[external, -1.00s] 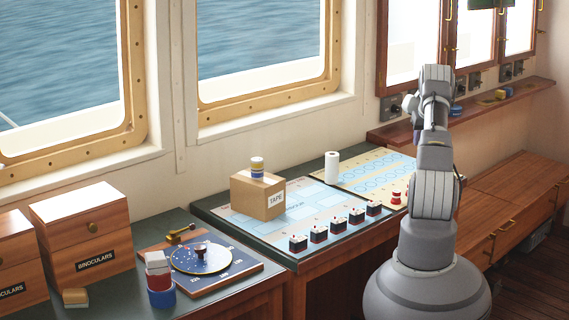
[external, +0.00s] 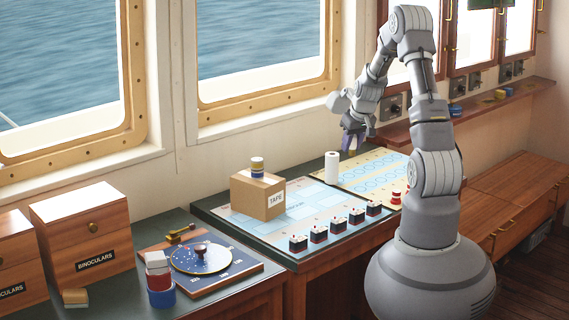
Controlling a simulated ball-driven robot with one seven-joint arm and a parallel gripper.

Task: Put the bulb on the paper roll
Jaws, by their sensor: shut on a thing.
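The paper roll (external: 332,167) is a white upright cylinder on the far part of the chart counter, close to the window wall. My gripper (external: 350,144) points down, above and slightly right of the roll's top in the picture. It is shut on a small pale thing, seemingly the bulb (external: 353,145). The jaws hide most of it, so its shape is unclear. The held thing appears apart from the roll.
A cardboard tape box (external: 257,196) with a small jar (external: 257,168) on top stands left of the roll. Several black-and-red blocks (external: 336,224) line the chart's front edge. A red piece (external: 396,197) stands to the right.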

